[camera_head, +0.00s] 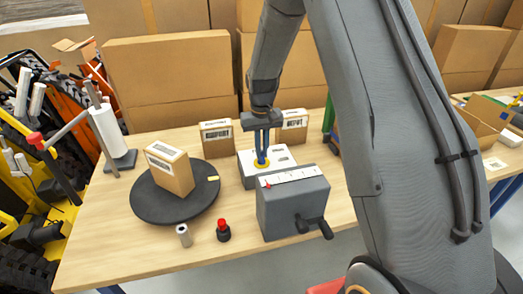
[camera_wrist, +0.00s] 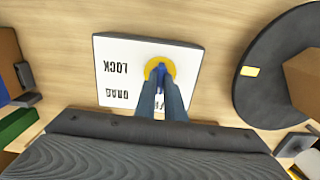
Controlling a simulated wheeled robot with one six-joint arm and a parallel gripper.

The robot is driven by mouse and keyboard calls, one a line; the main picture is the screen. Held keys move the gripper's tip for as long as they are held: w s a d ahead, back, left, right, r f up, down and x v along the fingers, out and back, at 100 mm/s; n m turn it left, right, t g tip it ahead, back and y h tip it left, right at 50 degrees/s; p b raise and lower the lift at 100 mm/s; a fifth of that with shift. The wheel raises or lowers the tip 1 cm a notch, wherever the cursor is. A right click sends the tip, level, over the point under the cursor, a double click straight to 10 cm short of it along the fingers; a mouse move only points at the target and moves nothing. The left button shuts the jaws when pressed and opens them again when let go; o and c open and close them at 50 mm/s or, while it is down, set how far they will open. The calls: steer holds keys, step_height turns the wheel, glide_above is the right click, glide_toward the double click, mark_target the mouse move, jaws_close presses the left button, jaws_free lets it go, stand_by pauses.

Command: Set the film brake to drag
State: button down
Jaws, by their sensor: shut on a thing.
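The film brake is a box with a white top plate (camera_head: 281,156) on the table, behind a grey crank box. In the wrist view its plate (camera_wrist: 115,80) carries upside-down words LOCK and DRAG; a third word is mostly hidden by my fingers. A yellow disc (camera_wrist: 172,65) with a blue knob (camera_wrist: 161,68) sits on the plate. My gripper (camera_head: 262,158) reaches down from above and is shut on the blue knob; its fingers also show in the wrist view (camera_wrist: 162,82). Which word the knob points to cannot be told.
The grey crank box (camera_head: 292,208) stands close in front. A black turntable (camera_head: 151,203) with a carton (camera_head: 169,170) is to the left. A red-topped button (camera_head: 223,230) and small grey cylinder (camera_head: 184,235) stand near the front edge. Two small cartons (camera_head: 215,138) stand behind the brake.

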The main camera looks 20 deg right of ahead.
mark_target(262, 153)
steer(key=m, duration=0.4)
steer(key=shift+b, duration=0.4)
steer(key=shift+m, duration=2.2)
steer(key=shift+r, duration=0.1)
steer(key=c, duration=1.8)
jaws_free()
steer(key=shift+c, duration=0.2)
step_height(262, 153, up, 8)
steer(key=b, duration=0.2)
steer(key=shift+b, duration=0.35)
